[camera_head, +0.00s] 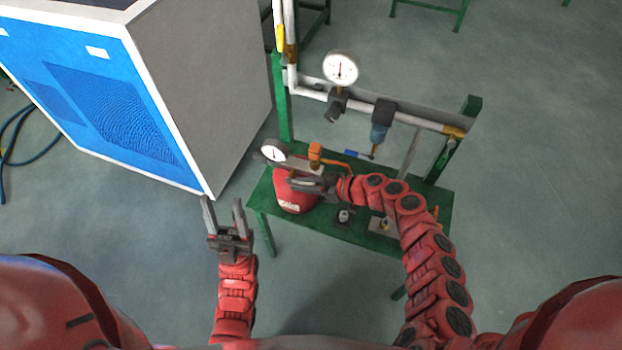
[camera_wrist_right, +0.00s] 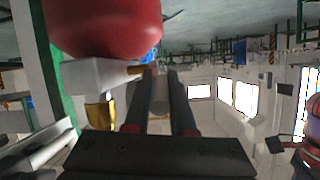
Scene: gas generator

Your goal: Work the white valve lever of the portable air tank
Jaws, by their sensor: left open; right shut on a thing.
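The red portable air tank (camera_head: 294,196) stands on a green table, with a white round gauge (camera_head: 274,150) and an orange fitting (camera_head: 315,154) at its top. My right gripper (camera_head: 300,183) is at the top of the tank, coming in from the right. In the right wrist view, the red tank (camera_wrist_right: 105,25) fills the upper left beside a pale block (camera_wrist_right: 92,76). My right gripper's fingers (camera_wrist_right: 158,90) are closed on a pale grey-white piece between them, which looks like the white valve lever; the fingers partly hide it. My left gripper (camera_head: 224,212) is open and empty, left of the table.
A pipe frame with a larger gauge (camera_head: 340,68) and a blue-grey valve (camera_head: 381,120) stands behind the tank on the green table (camera_head: 340,232). A large blue and white cabinet (camera_head: 110,90) is at the left. Open floor lies to the right.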

